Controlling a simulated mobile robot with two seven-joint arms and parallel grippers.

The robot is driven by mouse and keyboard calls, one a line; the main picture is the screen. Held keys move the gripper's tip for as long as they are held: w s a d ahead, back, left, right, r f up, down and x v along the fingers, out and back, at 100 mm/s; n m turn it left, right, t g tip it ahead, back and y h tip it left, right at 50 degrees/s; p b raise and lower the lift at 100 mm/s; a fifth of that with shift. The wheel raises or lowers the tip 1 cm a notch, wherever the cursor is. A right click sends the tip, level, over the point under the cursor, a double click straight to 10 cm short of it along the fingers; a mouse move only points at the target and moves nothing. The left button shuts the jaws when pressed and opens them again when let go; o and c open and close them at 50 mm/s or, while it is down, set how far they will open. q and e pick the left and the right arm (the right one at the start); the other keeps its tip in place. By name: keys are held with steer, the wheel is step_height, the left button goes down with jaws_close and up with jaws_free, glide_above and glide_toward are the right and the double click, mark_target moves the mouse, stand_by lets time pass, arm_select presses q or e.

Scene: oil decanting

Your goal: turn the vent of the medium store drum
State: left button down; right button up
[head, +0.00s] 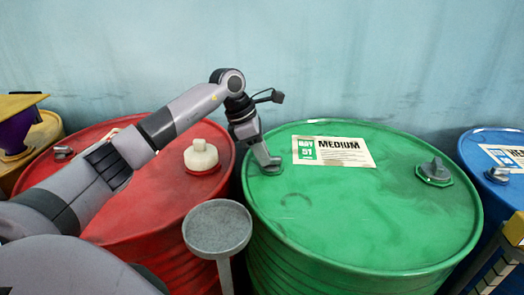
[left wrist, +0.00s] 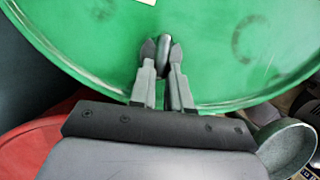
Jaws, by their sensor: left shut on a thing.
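The medium store drum (head: 350,215) is green with a white and green "MEDIUM" label (head: 335,151) on its top. My left gripper (head: 268,162) reaches down to the left part of the drum's lid. In the left wrist view, my left gripper (left wrist: 163,62) is shut on the small grey vent (left wrist: 163,54) near the rim. A grey cap on a green base (head: 435,172) sits at the right side of the lid. My right gripper is not in view.
A red drum (head: 170,215) with a white cap (head: 201,156) stands left, under my left arm. A blue drum (head: 490,160) stands right. A grey round dish on a post (head: 217,229) stands in front between the red and green drums. A wall is behind.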

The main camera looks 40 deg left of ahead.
mark_target(271, 166)
arm_select(q)
steer(key=n, duration=0.1)
steer(key=n+y, duration=0.1)
steer(key=n+t, duration=0.1)
steer(key=n, duration=0.1)
steer(key=shift+s+d+p, duration=0.3)
steer(key=shift+d+p, duration=0.05)
steer(key=shift+p, duration=0.05)
steer(key=n+y, duration=0.1)
steer(key=n, duration=0.3)
steer(key=shift+s+d+t+y, duration=0.15)
steer(key=shift+d+t+y, duration=0.25)
steer(key=n, duration=0.2)
steer(key=d+n+y, duration=0.1)
steer(key=n, duration=0.1)
steer(key=shift+y, duration=0.3)
steer(key=n, duration=0.1)
steer(key=n+y, duration=0.1)
steer(key=n+b, duration=0.1)
steer(key=n, duration=0.1)
steer(key=shift+d+g, duration=0.3)
steer(key=shift+g, duration=0.1)
steer(key=shift+w, duration=0.2)
steer(key=shift+n+y, duration=0.3)
steer(key=shift+n, duration=0.1)
steer(key=c, duration=1.1)
jaws_free()
steer(key=shift+r, duration=0.15)
